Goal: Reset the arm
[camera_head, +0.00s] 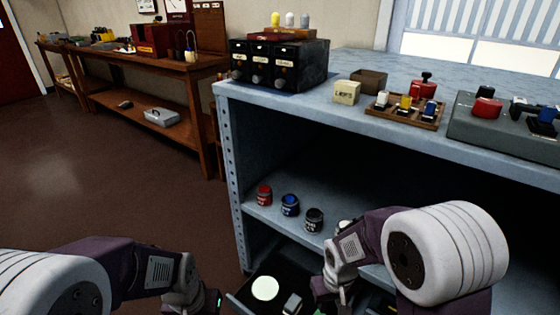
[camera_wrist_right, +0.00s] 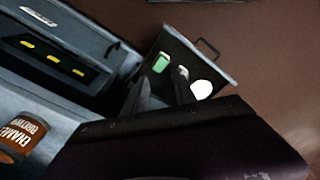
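My right arm reaches down over an open dark drawer below the bench. My right gripper (camera_head: 335,292) shows small at the drawer; in the right wrist view its two dark fingers (camera_wrist_right: 163,88) look spread apart, with nothing seen between their tips. The drawer (camera_wrist_right: 222,72) holds a white disc (camera_head: 265,288), a small grey block (camera_head: 292,303) and a green item (camera_wrist_right: 160,63). My left gripper (camera_head: 205,301) is low at the bottom edge, left of the drawer, its fingers mostly cut off. I cannot tell which thing "the arm" names.
Red (camera_head: 264,195), blue (camera_head: 289,204) and black (camera_head: 314,219) tins stand on the bench's shelf. The bench top (camera_head: 290,103) bears a black drawer cabinet (camera_head: 290,66), a wooden tray of small levers (camera_head: 397,119) and a grey console (camera_head: 465,125). Floor at left is clear.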

